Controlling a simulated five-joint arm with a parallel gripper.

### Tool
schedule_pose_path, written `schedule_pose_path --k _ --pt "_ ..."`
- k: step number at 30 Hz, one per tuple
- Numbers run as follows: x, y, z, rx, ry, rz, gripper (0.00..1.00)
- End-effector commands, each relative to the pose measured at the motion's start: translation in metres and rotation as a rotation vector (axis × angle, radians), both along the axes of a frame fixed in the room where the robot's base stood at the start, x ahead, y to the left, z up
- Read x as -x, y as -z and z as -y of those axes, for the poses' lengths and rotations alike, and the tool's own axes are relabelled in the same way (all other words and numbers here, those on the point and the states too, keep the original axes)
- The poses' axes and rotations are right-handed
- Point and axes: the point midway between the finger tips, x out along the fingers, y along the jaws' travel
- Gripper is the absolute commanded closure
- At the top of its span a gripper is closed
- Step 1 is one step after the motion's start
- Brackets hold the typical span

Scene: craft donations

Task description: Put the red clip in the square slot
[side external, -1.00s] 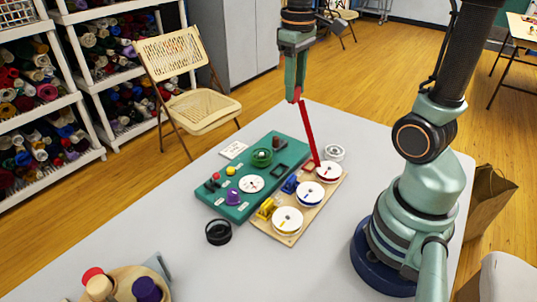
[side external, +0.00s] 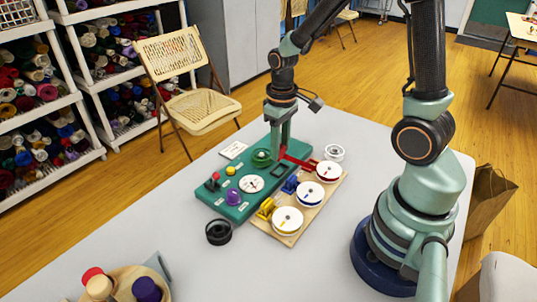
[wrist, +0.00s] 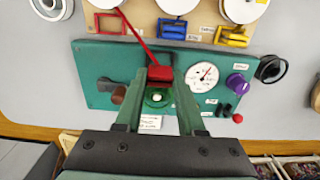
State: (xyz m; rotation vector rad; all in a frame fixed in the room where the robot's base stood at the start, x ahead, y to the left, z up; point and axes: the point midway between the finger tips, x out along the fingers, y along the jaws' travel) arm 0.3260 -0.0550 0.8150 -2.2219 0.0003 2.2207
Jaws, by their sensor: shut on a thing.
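My gripper (side external: 282,149) points down over the green board (side external: 211,204) and is shut on the red clip (wrist: 160,75). The clip also shows below the fingertips in the side view (side external: 283,155). A red strap runs from the clip to the white spool (side external: 327,171) at the far end of the wooden board. A dark square outline on the green board, seemingly the square slot (side external: 281,170), lies just below the clip in the side picture. I cannot tell the clip's exact height above the board.
The wooden board (side external: 285,239) beside it holds spools, a blue clip (side external: 290,184), a yellow clip (side external: 266,208) and an empty red frame (wrist: 108,22). A green round knob (side external: 262,157), a white dial (side external: 251,183) and a purple knob (side external: 234,197) stand on the green board.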

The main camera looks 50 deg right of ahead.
Motion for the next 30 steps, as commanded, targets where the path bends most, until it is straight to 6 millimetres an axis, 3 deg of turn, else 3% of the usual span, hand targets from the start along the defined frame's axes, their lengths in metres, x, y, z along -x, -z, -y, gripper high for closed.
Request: schedule_pose_path --k 12,25,26,27,30 --pt "0.001 0.04 0.0 0.0 0.0 -0.003 1.0" --pt "0.0 0.045 0.0 0.0 0.0 -0.001 1.0" --pt "0.0 0.045 0.0 0.0 0.0 0.0 0.5" --pt "0.0 0.045 0.0 0.0 0.0 0.0 0.35" --pt "0.0 0.045 0.0 0.0 0.0 0.0 0.32"
